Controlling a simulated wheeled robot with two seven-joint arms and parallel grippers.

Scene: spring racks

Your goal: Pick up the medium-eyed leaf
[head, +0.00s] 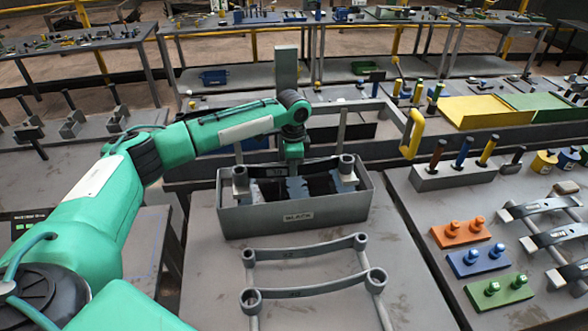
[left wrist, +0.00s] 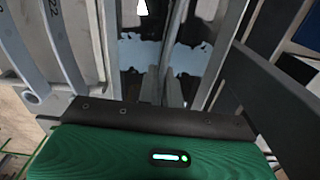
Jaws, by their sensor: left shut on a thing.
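A grey bin (head: 235,222) with a label stands on the table in the middle of the head view. A dark leaf (head: 265,172) with a rolled eye at each end lies across its top. My left gripper (head: 296,188) reaches down into the bin and is shut on this leaf; its fingertips are partly hidden. In the left wrist view the gripper (left wrist: 163,60) closes around a narrow upright strip. Two grey leaves lie in front of the bin: a nearer leaf (head: 315,291) with larger eyes and a farther leaf (head: 305,252). I cannot tell the held leaf's eye size exactly. My right gripper is out of view.
On the right table stand orange (head: 461,231), blue (head: 479,260) and green (head: 501,290) blocks with pegs, and more leaves (head: 550,235). A rack with coloured handles (head: 452,177) is behind them. A yellow handle (head: 412,133) rises right of the bin.

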